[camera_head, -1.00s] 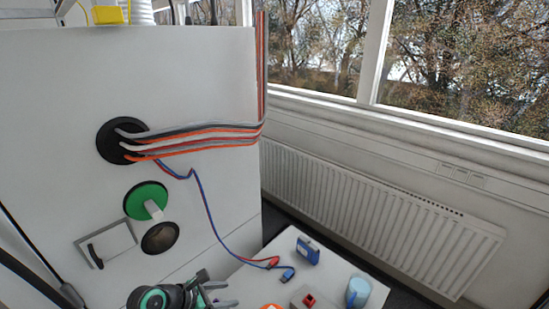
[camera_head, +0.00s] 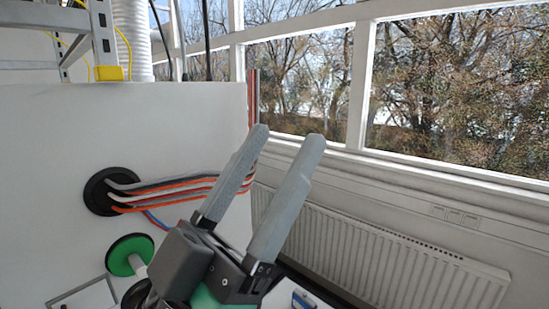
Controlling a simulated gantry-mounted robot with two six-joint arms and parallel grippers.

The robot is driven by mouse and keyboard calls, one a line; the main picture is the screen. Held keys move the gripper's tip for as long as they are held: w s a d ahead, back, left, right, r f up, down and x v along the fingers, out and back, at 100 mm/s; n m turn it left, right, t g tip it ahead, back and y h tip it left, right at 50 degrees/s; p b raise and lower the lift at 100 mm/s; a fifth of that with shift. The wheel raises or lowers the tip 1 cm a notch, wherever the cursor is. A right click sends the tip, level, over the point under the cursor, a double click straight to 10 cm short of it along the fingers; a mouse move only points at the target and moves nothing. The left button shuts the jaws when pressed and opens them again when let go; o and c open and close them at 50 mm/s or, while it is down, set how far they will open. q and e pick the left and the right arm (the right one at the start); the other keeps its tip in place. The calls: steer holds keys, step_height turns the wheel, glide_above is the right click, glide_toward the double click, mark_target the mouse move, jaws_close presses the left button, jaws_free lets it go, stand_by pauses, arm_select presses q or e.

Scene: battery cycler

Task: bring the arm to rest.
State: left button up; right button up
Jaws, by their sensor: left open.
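My left gripper (camera_head: 285,136) is large in the middle of the head view, close to the camera. Its two grey fingers point up and to the right, apart, with nothing between them. It covers part of the cable bundle, the cabinet's right edge and the work surface. My right gripper is not in view.
A white cabinet (camera_head: 50,140) stands at left, with a black cable port (camera_head: 97,192), orange, grey and red cables (camera_head: 165,188) and a green round knob (camera_head: 124,252). A blue device (camera_head: 304,299) shows at the bottom edge. A radiator (camera_head: 400,262) runs below the windows.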

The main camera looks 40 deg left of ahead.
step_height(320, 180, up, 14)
steer(key=p, duration=1.4)
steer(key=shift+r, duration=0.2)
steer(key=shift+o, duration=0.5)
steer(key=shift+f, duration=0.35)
